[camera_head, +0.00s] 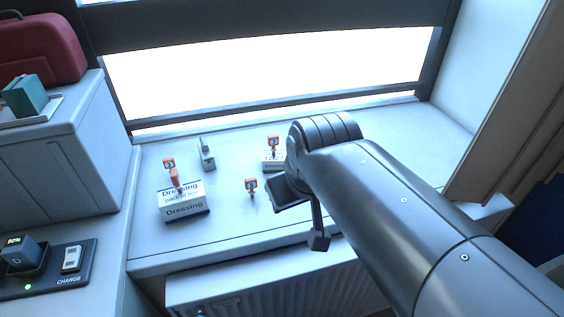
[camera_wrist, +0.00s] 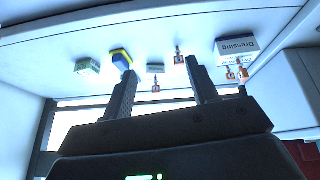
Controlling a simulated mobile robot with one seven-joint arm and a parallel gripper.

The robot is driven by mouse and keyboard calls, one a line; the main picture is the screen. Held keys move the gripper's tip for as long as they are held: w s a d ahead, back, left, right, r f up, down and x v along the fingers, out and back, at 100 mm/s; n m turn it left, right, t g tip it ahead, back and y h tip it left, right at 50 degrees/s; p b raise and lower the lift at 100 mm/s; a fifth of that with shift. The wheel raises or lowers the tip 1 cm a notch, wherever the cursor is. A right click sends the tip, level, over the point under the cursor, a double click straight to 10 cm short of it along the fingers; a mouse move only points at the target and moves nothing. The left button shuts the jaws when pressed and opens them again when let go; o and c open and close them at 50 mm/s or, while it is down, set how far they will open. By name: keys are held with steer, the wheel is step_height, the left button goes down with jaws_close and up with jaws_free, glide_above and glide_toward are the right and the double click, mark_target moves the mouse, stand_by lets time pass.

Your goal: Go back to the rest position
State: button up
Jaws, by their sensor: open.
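My gripper shows in the wrist view (camera_wrist: 163,98) with its two dark fingers wide apart and nothing between them. In the head view my gripper (camera_head: 318,240) is partly hidden by my own arm, above the front part of the window ledge (camera_head: 215,237). In the head view a white and blue Dressing box (camera_head: 184,208) stands on the ledge to the left of my gripper, apart from it. Small orange-topped items stand around it, one (camera_head: 251,185) between the box and my gripper. Another orange-topped item (camera_head: 273,143) is by a small box farther back.
A grey upright piece (camera_head: 206,153) stands at the back of the ledge. A grey cabinet (camera_head: 50,150) with a red case (camera_head: 40,48) is at the left, above a charging pad (camera_head: 85,275). A radiator (camera_head: 270,290) is below the ledge. A blue and yellow item (camera_wrist: 121,58) shows in the wrist view.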

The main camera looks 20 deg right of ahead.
steer(key=shift+s+d+f+m, duration=0.3)
steer(key=shift+s+d+m, duration=0.1)
steer(key=shift+s, duration=0.25)
steer(key=shift+s+d+f+m, duration=0.3)
steer(key=shift+s+m, duration=0.1)
steer(key=shift+s, duration=0.2)
